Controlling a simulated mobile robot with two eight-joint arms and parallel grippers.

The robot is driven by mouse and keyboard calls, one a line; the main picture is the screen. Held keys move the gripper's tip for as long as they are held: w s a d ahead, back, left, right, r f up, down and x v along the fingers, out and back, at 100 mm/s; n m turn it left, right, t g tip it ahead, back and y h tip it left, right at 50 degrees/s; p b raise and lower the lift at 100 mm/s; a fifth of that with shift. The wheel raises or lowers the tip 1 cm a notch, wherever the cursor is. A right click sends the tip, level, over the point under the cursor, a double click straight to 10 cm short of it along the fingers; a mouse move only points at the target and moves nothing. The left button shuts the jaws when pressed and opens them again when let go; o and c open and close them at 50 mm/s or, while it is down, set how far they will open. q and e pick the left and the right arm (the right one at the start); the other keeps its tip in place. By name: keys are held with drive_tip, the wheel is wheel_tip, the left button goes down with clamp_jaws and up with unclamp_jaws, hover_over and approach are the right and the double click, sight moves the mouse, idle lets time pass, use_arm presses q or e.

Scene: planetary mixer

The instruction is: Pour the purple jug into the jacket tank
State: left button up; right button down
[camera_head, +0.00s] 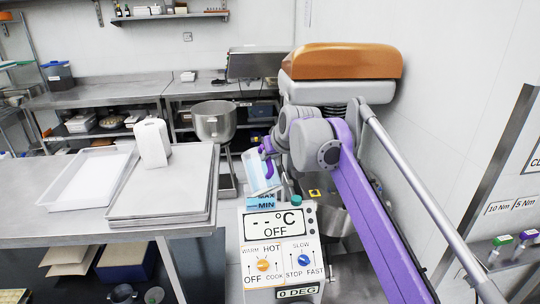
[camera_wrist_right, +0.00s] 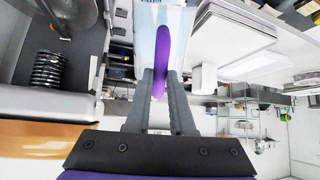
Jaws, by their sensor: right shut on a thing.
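The jug has a pale, light-blue body and a purple handle. In the head view it (camera_head: 256,172) is above the mixer's front panel, partly covered by my right arm. In the wrist view my right gripper (camera_wrist_right: 160,82) is shut on the purple handle (camera_wrist_right: 163,45), with the pale jug body (camera_wrist_right: 146,38) behind it. The jacket tank's blue level gauge, marked MAX and MIN (camera_head: 262,201), shows just below the jug on top of the control panel. The tank's opening and the jug's contents cannot be made out. My left gripper is out of view.
The mixer's control panel (camera_head: 275,250) stands in front, with its orange-topped head (camera_head: 345,62) behind. A steel table at left holds a white tray (camera_head: 80,180), stacked metal trays (camera_head: 170,190) and a white container (camera_head: 152,142). A steel bowl (camera_head: 214,122) stands behind. A wall is at right.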

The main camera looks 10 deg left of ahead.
drive_tip(key=shift+w+a+r+g+h, duration=0.25)
drive_tip(key=shift+w+a+g+h, duration=0.15)
drive_tip(key=shift+w+g, duration=0.25)
idle(2.6)
